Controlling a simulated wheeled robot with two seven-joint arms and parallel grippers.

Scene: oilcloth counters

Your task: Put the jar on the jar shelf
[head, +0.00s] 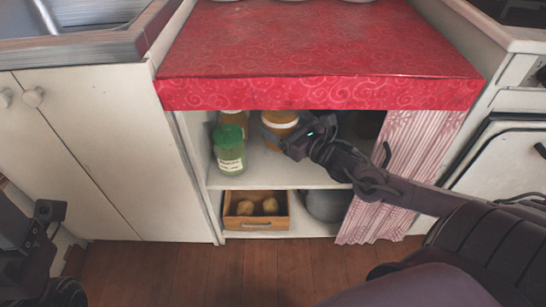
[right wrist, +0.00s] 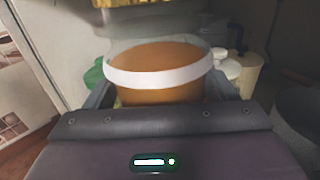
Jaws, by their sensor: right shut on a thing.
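An orange-brown jar (head: 281,122) with a pale band is at the upper shelf (head: 268,172) under the red counter. My right gripper (head: 290,140) is shut on it from the front right. In the right wrist view the jar (right wrist: 160,77) sits between the two fingers (right wrist: 162,95). Whether its base touches the shelf is hidden.
A wooden drawer box (head: 257,222) with round brown things and a grey pot (head: 325,205) are on the lower shelf. A pink curtain (head: 400,160) hangs at the right. The red cloth edge (head: 320,95) overhangs the opening. Pale containers (right wrist: 242,72) stand behind right of the jar.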

